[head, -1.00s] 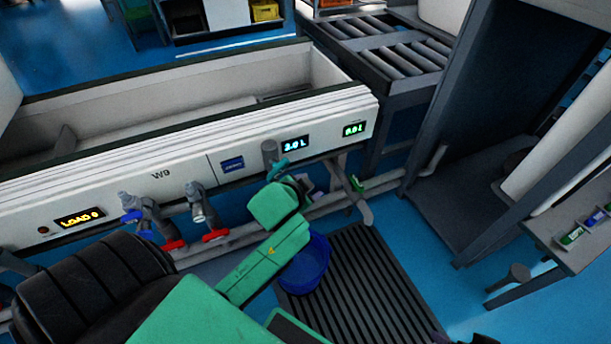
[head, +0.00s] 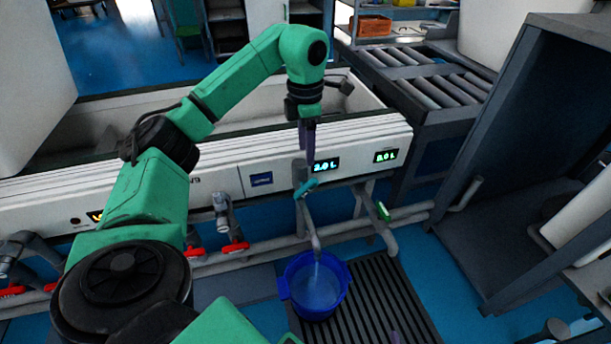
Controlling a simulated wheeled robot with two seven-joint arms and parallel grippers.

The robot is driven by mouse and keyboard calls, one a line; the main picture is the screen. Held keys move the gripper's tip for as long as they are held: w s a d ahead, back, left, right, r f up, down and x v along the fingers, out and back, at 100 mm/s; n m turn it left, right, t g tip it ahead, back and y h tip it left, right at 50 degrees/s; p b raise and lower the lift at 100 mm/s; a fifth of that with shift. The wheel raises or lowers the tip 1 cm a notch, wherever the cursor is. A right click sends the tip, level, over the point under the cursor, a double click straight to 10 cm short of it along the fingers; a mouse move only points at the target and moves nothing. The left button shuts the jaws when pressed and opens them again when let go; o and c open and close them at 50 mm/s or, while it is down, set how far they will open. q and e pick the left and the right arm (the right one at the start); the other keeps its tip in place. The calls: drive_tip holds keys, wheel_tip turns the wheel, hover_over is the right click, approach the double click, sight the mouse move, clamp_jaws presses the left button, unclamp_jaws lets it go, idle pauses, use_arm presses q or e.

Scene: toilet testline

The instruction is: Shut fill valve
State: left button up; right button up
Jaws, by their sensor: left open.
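The valve with a teal handle (head: 305,188) sits on a grey pipe at the trough's front panel, its handle tilted up to the right. Below it a grey spout (head: 316,243) points down, and a pale stream runs from it into the blue bucket (head: 297,306). My left gripper (head: 309,158) points down just above the teal handle, in front of the panel. It is open with nothing visible between its fingers, which look nearly edge-on. I cannot tell whether it touches the valve. My right gripper is not in view.
A green handle (head: 382,210) sits on a pipe to the right. Red handles (head: 235,247) hang from valves on the left. A white trough (head: 110,135) lies behind, with a roller conveyor (head: 430,95) at the back right.

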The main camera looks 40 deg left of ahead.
sight(305, 186)
use_arm(q)
wheel_tip(305, 186, down, 14)
drive_tip(key=b, duration=0.6)
drive_tip(key=shift+s+a+f, duration=0.1)
drive_tip(key=shift+f, duration=0.15)
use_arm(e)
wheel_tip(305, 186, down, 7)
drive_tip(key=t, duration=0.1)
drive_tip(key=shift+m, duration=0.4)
use_arm(q)
drive_tip(key=shift+c, duration=0.3)
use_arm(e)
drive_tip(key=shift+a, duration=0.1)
use_arm(q)
clamp_jaws()
